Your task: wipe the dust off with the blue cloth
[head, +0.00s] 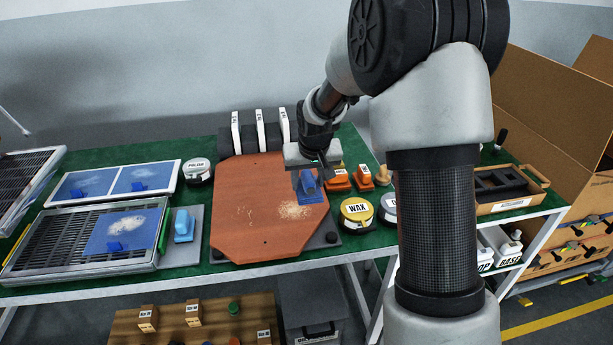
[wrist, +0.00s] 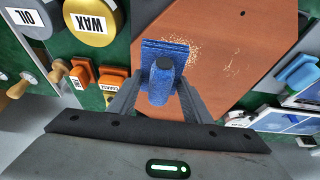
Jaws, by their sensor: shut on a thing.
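The blue cloth (head: 309,188) has a flat pad and an upright grip. My gripper (head: 307,172) is shut on it over the right part of the reddish-brown board (head: 245,195). The wrist view shows the cloth (wrist: 165,50) between the two fingers (wrist: 160,85), with its pad beyond them. Pale dust (head: 295,211) lies on the board just below and left of the cloth in the head view. More dust specks (wrist: 208,45) show beside the pad in the wrist view. I cannot tell whether the pad touches the board.
A wax tin (head: 357,212) and orange-based blocks (head: 338,180) stand right of the board. A light-blue block (head: 184,225) sits on its left.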

